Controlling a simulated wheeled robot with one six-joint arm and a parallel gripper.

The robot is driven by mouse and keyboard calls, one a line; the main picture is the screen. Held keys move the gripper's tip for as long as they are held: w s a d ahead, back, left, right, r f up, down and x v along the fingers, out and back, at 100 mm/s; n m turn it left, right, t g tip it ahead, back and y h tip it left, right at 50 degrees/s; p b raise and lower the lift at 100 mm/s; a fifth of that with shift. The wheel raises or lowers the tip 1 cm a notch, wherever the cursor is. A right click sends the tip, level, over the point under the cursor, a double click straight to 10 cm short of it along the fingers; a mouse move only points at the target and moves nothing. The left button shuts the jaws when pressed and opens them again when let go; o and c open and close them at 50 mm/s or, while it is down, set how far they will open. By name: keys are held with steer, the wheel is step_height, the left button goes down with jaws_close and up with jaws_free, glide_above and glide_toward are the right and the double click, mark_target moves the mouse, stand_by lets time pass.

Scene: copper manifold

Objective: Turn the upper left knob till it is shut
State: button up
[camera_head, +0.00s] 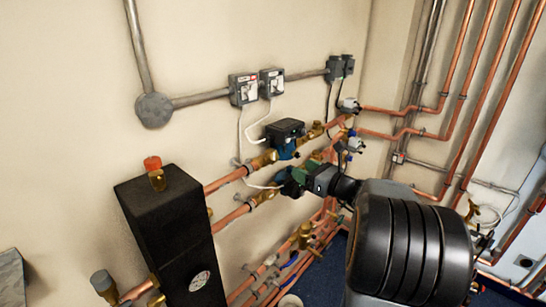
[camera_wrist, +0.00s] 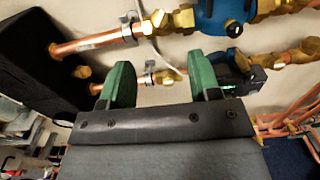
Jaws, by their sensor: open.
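My gripper (camera_head: 297,184) shows in the head view in front of the lower of two copper pipe lines. In the wrist view its two green fingers (camera_wrist: 156,80) stand apart, with a brass fitting (camera_wrist: 167,77) seen behind the gap. I see nothing held, and cannot tell whether the fingers touch the pipe. Pale grey knobs (camera_head: 349,105) sit at the far right end of the pipe lines, clear of my gripper. A red-orange cap (camera_head: 152,163) tops a brass piece on the black box. I cannot tell which is the upper left knob.
A black box (camera_head: 165,230) with a gauge (camera_head: 199,281) stands at the left. A blue pump (camera_wrist: 222,14) lies close above my fingers in the wrist view. Switch boxes (camera_head: 257,86) with hanging cables are on the wall. More copper pipes (camera_head: 480,100) run up the right wall.

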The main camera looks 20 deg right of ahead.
mark_target(274, 157)
steer(key=p+x, duration=0.2)
steer(key=x, duration=1)
steer(key=shift+w+a, duration=0.2)
steer(key=shift+w, duration=0.1)
steer(key=shift+c, duration=0.5)
steer(key=c, duration=0.8)
steer(key=shift+f, duration=0.1)
steer(key=shift+n+y, duration=0.3)
steer(key=shift+n, duration=0.2)
steer(key=shift+f+n+b, duration=0.1)
steer(key=shift+n+b, duration=0.2)
steer(key=shift+b, duration=0.15)
steer(key=n+g+y+b, duration=0.1)
steer(key=n+y+b, duration=0.1)
steer(key=n, duration=0.1)
steer(key=shift+g, duration=0.3)
steer(key=shift+n+g+y+b, duration=0.35)
steer(key=shift+n+g+y, duration=0.3)
steer(key=shift+n, duration=0.75)
steer(key=shift+n+g+y+b, duration=0.4)
steer(key=shift+n+g, duration=0.35)
steer(key=shift+n, duration=0.65)
